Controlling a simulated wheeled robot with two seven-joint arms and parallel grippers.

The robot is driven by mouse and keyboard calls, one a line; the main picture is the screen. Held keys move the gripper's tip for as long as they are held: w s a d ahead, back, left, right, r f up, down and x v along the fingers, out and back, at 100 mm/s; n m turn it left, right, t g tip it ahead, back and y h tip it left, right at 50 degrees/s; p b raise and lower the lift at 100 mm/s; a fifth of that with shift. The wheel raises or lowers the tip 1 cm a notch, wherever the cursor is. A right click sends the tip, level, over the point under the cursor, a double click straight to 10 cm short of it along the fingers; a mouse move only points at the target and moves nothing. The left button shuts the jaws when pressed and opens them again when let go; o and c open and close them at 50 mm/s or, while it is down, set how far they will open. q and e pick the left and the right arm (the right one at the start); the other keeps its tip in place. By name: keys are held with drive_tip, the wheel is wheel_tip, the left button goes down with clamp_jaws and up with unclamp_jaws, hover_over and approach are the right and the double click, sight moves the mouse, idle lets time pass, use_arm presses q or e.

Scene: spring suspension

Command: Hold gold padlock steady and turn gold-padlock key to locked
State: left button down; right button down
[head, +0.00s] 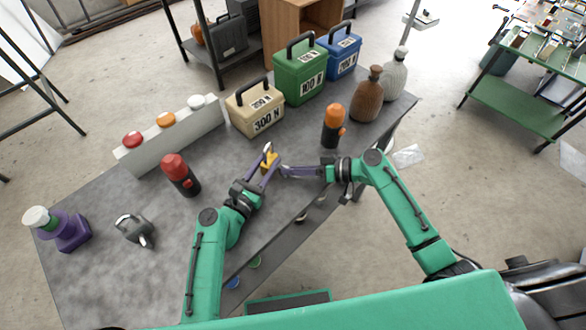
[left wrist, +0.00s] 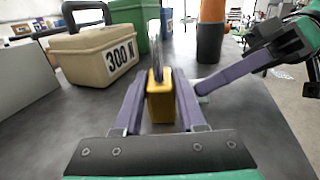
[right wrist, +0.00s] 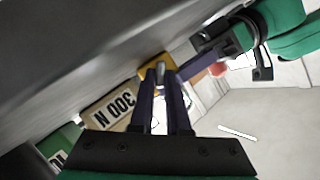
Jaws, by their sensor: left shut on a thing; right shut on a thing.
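The gold padlock (head: 269,161) stands upright on the grey table near its front edge. In the left wrist view the padlock (left wrist: 160,97) sits between the purple fingers of my left gripper (left wrist: 160,112), which is shut on its body. Its shackle rises above the body. My right gripper (head: 284,171) comes in from the right, low beside the padlock. In the right wrist view its fingertips (right wrist: 160,75) are close together on a small metallic piece, apparently the key (right wrist: 160,70), at the padlock. The key's turn angle cannot be told.
Beige (head: 255,110), green (head: 300,75) and blue (head: 341,50) weight boxes stand behind. A red-topped cylinder (head: 180,175) and an orange-topped one (head: 333,125) flank the padlock. A grey padlock (head: 134,229) lies at left. The table edge is close to my right arm.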

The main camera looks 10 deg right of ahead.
use_arm(q)
drive_tip(key=shift+r, duration=0.1)
use_arm(e)
drive_tip(key=n+h, duration=0.1)
drive_tip(key=n+t, duration=0.1)
drive_tip(key=n, duration=0.1)
drive_tip(key=shift+s+h, duration=0.2)
drive_tip(key=shift+h, duration=0.2)
drive_tip(key=shift+n+t+h, duration=0.5)
drive_tip(key=shift+n+t, duration=0.3)
drive_tip(key=shift+n, duration=0.3)
drive_tip(key=shift+r, duration=0.1)
drive_tip(key=c, duration=1.2)
unclamp_jaws()
drive_tip(key=shift+a, duration=0.1)
drive_tip(key=shift+o, duration=0.2)
drive_tip(key=shift+s, duration=0.1)
use_arm(q)
drive_tip(key=shift+d, duration=0.1)
use_arm(e)
drive_tip(key=v, duration=1.2)
